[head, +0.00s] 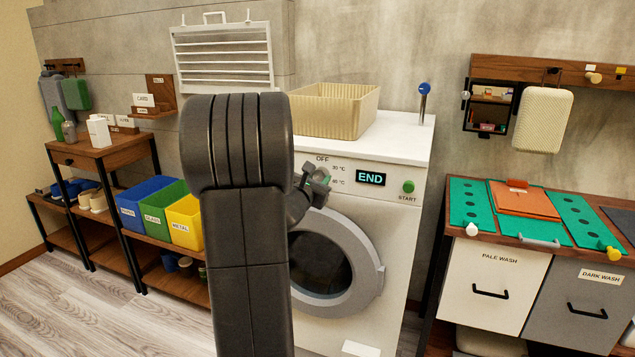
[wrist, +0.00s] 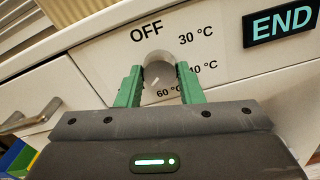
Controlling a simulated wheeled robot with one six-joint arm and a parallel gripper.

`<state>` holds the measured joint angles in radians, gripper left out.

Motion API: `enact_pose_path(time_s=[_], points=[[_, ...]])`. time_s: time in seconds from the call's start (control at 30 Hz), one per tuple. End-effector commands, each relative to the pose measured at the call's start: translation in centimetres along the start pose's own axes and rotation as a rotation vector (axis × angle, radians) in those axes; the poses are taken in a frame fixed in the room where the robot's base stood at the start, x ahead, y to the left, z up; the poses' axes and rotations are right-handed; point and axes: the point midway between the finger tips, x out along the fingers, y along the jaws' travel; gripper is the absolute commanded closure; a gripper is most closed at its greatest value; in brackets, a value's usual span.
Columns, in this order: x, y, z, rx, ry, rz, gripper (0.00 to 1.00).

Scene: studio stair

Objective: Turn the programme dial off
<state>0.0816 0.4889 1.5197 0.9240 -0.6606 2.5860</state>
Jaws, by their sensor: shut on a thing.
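The programme dial (wrist: 159,70) is a round, pale grey knob on the front panel of the washing machine (head: 395,150). In the wrist view, OFF is printed at its upper left, with 30 °C, 40 °C and 60 °C labels to its right and below. My gripper (wrist: 160,84) has one green finger on each side of the dial and is shut on it. A small light mark shows on the knob, but I cannot tell which label it points to. In the head view my gripper (head: 318,177) is at the panel, and my arm hides part of the machine.
The lit display (head: 370,178) reads END, and the green START button (head: 408,187) is right of it. The round door (head: 335,265) is below. A beige basket (head: 335,112) and a blue-topped tap (head: 424,90) are above. Blue, green and yellow bins (head: 185,222) stand left.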

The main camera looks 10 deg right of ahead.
Motion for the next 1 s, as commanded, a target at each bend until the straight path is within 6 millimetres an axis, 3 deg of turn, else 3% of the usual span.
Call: enact_pose_path(time_s=[1.0], points=[[0.03, -0.04, 0.13, -0.937, -0.001, -0.001, 0.89]])
